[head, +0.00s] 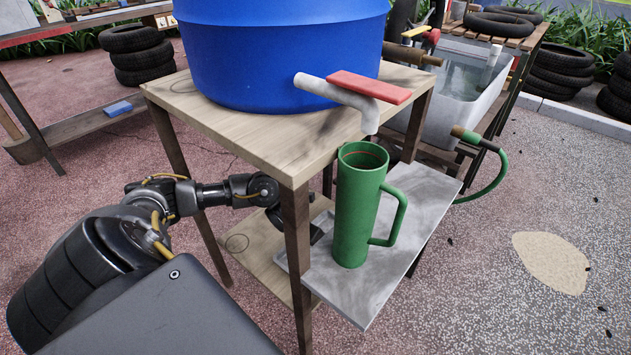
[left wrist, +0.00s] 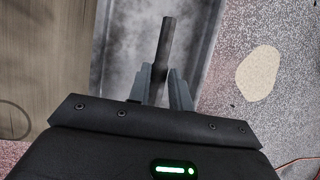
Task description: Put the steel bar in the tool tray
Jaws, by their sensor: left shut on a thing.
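A dark steel bar (left wrist: 166,42) shows in the left wrist view, sticking out beyond the fingers of my left gripper (left wrist: 160,78). The gripper is shut on the bar. Below the bar is a grey, mottled metal surface with raised-looking edges, possibly the tool tray (left wrist: 125,50); whether the bar touches it I cannot tell. In the head view a grey metal slab or tray (head: 405,220) juts out beside the lower shelf. My left arm reaches in under the wooden table there, and its fingers and the bar are hidden behind the table leg and mug. My right gripper is not in view.
A tall green mug (head: 352,215) stands on the grey metal. Above it are a tap with a red handle (head: 368,87) and a blue tub (head: 270,50) on the wooden table (head: 265,135). A table leg (head: 298,255) stands close to my arm. A green hose (head: 490,180) hangs at right.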

